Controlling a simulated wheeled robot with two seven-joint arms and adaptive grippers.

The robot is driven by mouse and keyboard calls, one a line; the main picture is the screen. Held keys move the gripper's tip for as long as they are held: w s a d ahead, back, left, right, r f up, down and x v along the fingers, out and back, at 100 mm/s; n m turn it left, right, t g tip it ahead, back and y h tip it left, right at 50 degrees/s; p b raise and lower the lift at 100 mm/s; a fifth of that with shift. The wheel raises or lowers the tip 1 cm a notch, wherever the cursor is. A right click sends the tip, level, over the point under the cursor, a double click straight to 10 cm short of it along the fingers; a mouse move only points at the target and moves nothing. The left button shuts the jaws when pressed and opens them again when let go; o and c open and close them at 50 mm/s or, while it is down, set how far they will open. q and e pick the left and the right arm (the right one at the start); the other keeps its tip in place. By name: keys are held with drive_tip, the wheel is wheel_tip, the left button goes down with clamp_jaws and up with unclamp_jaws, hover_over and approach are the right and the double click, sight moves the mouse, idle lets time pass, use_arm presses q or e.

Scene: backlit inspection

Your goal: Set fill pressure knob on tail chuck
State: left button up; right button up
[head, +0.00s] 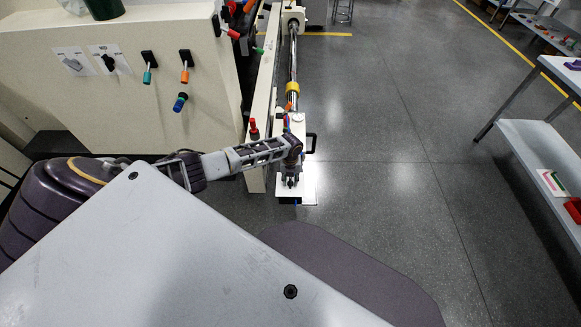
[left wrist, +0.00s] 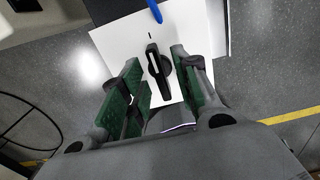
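In the left wrist view a black knob (left wrist: 158,72) with a long bar handle stands on a white panel (left wrist: 115,45). A short black mark is on the panel beyond it. My left gripper (left wrist: 156,62) is open, with a green-padded finger on either side of the knob. A gap shows between the knob and the pads. In the head view my left gripper (head: 291,181) points down over the white panel (head: 308,187) at the near end of the long rail. The gripper hides the knob there. My right gripper is not in view.
A blue lever (left wrist: 154,10) stands at the panel's far edge. A red knob (head: 254,130) and a black handle (head: 311,142) are close to my left wrist. A cream cabinet (head: 120,110) with switches is at left. The floor to the right is clear up to a shelf table (head: 535,140).

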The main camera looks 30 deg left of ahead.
use_arm(q)
drive_tip(key=shift+r, duration=1.2)
wheel_tip(320, 180, up, 10)
drive_tip(key=shift+f, duration=0.2)
drive_tip(key=shift+d, duration=0.1)
